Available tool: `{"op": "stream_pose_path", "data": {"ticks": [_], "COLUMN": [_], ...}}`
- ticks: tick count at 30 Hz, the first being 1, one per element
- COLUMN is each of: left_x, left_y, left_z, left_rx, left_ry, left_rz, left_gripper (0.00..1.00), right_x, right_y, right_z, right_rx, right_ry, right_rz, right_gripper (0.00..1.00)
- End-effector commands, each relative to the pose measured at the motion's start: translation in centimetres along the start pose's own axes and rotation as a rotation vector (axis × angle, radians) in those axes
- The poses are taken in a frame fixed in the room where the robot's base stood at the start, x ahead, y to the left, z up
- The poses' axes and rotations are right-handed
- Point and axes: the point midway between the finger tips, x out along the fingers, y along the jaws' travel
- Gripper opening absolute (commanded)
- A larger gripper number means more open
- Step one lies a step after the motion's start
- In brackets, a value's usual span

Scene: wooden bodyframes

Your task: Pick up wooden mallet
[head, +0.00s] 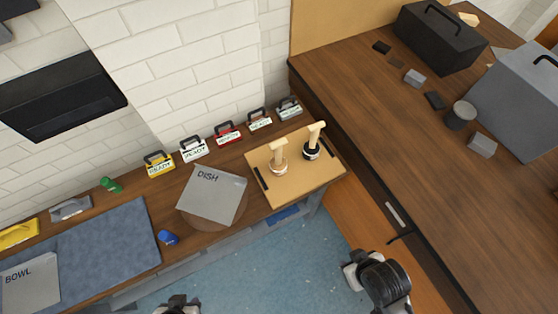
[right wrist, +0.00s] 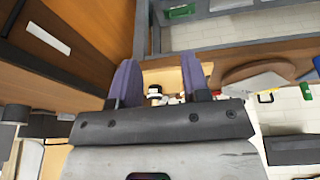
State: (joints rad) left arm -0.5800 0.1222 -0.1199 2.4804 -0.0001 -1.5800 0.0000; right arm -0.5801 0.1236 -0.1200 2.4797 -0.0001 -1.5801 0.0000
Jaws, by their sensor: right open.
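Two mallet-like tools with pale wooden tops stand upright on a light wooden board (head: 290,186) at the counter's right end. One tool (head: 279,157) has a pale lower part. The other tool (head: 313,140) has a black lower part. I cannot tell which is the wooden mallet. My right gripper (head: 352,271) is apart from both, over the floor in front of the counter. In the right wrist view its two fingers (right wrist: 158,80) are spread and empty, with small black-and-white shapes far beyond. My left gripper (head: 178,304) is cut off at the bottom edge.
A grey square marked DISH (head: 214,193) lies left of the board. Several tagged items, one red (head: 227,134), line the wall behind. A brown worktop (head: 420,150) with dark boxes is at right. Blue floor (head: 270,265) is open in front.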

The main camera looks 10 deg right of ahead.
Motion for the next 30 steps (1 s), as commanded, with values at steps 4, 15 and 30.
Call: {"op": "stream_pose_path", "data": {"ticks": [4, 15, 30], "left_x": [0.0, 0.0, 3.1], "left_y": [0.2, 0.2, 0.0], "left_z": [0.0, 0.0, 1.0], "left_rx": [-0.006, -0.007, 0.005], "left_ry": [0.001, 0.0, -0.001], "left_rz": [0.005, 0.006, -0.004], "left_gripper": [0.28, 0.28, 0.28], "right_x": [0.0, 0.0, 2.3], "right_y": [-0.1, -0.1, -0.6], "right_z": [0.0, -0.2, -13.1], "right_rx": [0.004, 0.005, -0.175], "right_ry": [0.001, 0.006, 0.251], "right_rz": [-0.003, -0.003, 0.079], "right_gripper": [0.43, 0.58, 0.58]}}
